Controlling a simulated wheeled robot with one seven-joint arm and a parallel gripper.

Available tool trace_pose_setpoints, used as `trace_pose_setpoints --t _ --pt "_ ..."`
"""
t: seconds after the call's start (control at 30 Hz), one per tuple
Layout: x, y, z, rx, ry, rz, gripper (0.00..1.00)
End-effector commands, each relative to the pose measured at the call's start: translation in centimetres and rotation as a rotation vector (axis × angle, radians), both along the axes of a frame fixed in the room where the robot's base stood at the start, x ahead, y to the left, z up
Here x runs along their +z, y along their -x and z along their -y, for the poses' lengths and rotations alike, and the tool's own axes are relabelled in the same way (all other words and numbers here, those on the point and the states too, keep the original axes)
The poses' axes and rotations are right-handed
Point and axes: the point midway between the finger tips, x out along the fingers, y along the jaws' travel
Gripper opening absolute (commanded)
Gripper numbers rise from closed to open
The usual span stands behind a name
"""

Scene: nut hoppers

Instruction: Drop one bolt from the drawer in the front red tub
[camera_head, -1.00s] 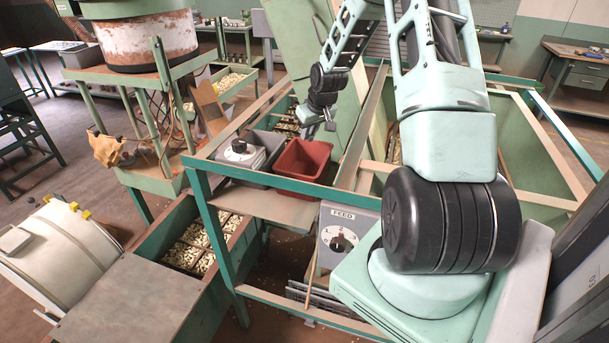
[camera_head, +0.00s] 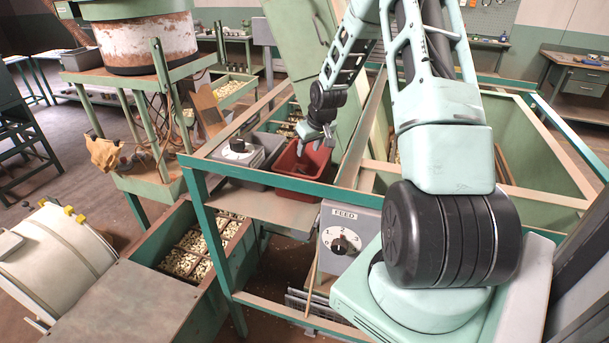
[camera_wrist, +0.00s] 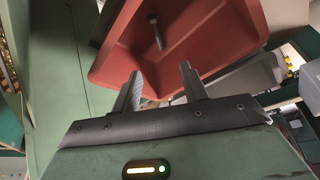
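The red tub (camera_head: 297,187) stands on the green frame's shelf, right of a grey tub. In the wrist view the red tub (camera_wrist: 215,42) fills the upper middle, and a single grey bolt (camera_wrist: 157,33) shows inside it, beyond my fingertips. My gripper (camera_wrist: 161,70) is open, its two fingers apart with nothing between them. In the head view my gripper (camera_head: 314,146) is over the back part of the red tub; the bolt cannot be made out there. A long green bin (camera_head: 150,248) at lower left has compartments of small pale pieces; I cannot tell whether it is the drawer.
The grey tub (camera_head: 266,178) holds or backs a white box with a dial (camera_head: 238,150). A green rail (camera_head: 290,182) runs in front of the tubs. A FEED dial panel (camera_head: 345,240) hangs below right. A sloped green panel (camera_head: 303,55) rises behind my gripper.

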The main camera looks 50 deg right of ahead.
Motion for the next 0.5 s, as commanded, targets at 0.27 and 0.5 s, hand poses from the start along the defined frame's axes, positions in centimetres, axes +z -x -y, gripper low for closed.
trace_pose_setpoints --t 0.27,0.5 --pt "0.2 0.1 0.0 0.000 0.000 0.001 0.44" --pt "3.1 1.3 -0.2 -0.002 0.003 0.003 0.44"
